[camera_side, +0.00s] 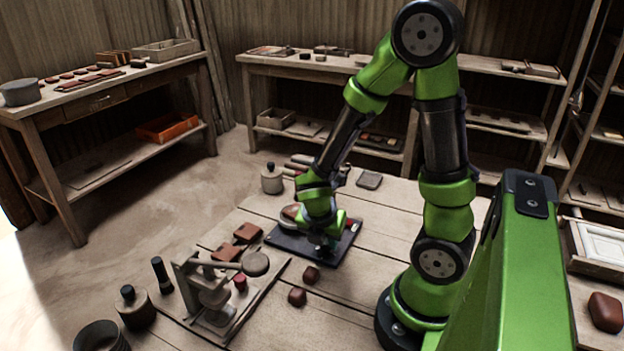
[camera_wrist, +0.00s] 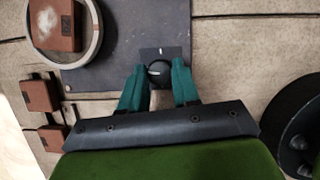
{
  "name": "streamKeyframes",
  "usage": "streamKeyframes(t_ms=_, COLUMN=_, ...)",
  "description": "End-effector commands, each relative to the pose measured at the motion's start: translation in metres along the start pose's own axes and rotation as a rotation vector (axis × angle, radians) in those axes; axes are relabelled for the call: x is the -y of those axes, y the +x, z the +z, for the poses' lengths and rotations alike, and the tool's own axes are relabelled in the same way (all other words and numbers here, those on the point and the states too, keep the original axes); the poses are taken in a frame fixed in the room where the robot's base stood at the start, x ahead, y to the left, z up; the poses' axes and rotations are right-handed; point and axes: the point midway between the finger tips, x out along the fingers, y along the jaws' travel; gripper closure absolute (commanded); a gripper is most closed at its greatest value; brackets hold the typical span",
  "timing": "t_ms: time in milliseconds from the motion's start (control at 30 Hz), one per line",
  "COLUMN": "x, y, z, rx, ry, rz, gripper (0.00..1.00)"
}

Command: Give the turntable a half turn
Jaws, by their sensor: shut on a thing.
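The turntable (camera_wrist: 84,72) is a pale round rim at the upper left of the wrist view, with a reddish-brown tile (camera_wrist: 52,24) inside that bears a whitish patch. In the side view the turntable (camera_side: 290,214) is partly hidden by my arm. It sits on a dark base plate (camera_wrist: 140,28), which also shows in the side view (camera_side: 285,242). A round black knob (camera_wrist: 159,69) with a pale mark line stands at the plate's near edge. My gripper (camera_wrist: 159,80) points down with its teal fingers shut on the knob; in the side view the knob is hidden.
Brown blocks (camera_wrist: 38,96) lie left of the plate. In the side view, a small press (camera_side: 208,290) stands in front, with two dark red lumps (camera_side: 297,297) nearby. A lidded jar (camera_side: 271,179) stands behind. Bare tabletop (camera_side: 385,215) lies right of the plate.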

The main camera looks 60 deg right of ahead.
Motion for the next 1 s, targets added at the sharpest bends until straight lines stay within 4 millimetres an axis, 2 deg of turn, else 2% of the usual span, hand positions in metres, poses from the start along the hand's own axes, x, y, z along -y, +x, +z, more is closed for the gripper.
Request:
streamKeyframes(t_ms=500, x=-0.0008, y=-0.0005, z=-0.0002, rx=0.0, ry=-0.018, rz=0.01, gripper=1.0)
streamKeyframes(t_ms=533, x=-0.0008, y=-0.0005, z=-0.0002, rx=0.0, ry=-0.018, rz=0.01, gripper=0.65)
streamKeyframes(t_ms=667, x=-0.0006, y=-0.0004, z=-0.0001, rx=0.0, ry=-0.018, rz=0.009, gripper=0.45)
streamKeyframes(t_ms=1000, x=-0.0003, y=-0.0022, z=0.0002, rx=0.001, ry=-0.016, rz=0.009, gripper=0.44)
